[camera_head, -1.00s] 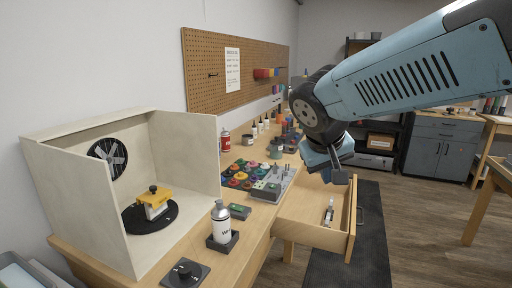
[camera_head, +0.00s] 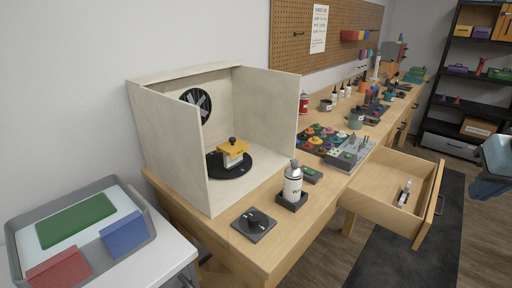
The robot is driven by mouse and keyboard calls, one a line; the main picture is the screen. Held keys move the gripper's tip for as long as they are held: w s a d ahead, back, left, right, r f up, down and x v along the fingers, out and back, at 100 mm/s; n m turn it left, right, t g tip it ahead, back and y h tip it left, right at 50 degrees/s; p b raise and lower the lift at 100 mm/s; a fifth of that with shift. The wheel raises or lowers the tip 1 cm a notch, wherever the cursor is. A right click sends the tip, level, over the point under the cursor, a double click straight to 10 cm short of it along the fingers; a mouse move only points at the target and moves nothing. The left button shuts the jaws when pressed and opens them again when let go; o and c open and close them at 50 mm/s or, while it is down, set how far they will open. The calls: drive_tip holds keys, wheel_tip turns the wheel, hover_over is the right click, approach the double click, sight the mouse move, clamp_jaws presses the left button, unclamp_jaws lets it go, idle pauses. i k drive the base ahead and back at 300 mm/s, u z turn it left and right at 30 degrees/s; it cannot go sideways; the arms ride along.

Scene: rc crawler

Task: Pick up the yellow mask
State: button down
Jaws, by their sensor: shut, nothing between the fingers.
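The yellow mask (camera_head: 231,153) sits on a light block on the round black turntable (camera_head: 243,167) inside the open pale spray booth (camera_head: 165,135). A dark knob stands on top of the mask. My gripper (camera_head: 484,190) shows only in part at the right edge, beyond the open drawer and far from the mask. It is shut and empty. The rest of my arm is out of the picture.
A grey tray (camera_head: 152,238) with coloured pieces is at the lower left. An open drawer (camera_head: 385,202) juts out at right. The booth's side walls flank the mask.

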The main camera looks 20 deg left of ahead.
sight(235, 146)
drive_tip(key=z, duration=1.5)
drive_tip(key=i, duration=0.05)
drive_tip(key=u, duration=2.85)
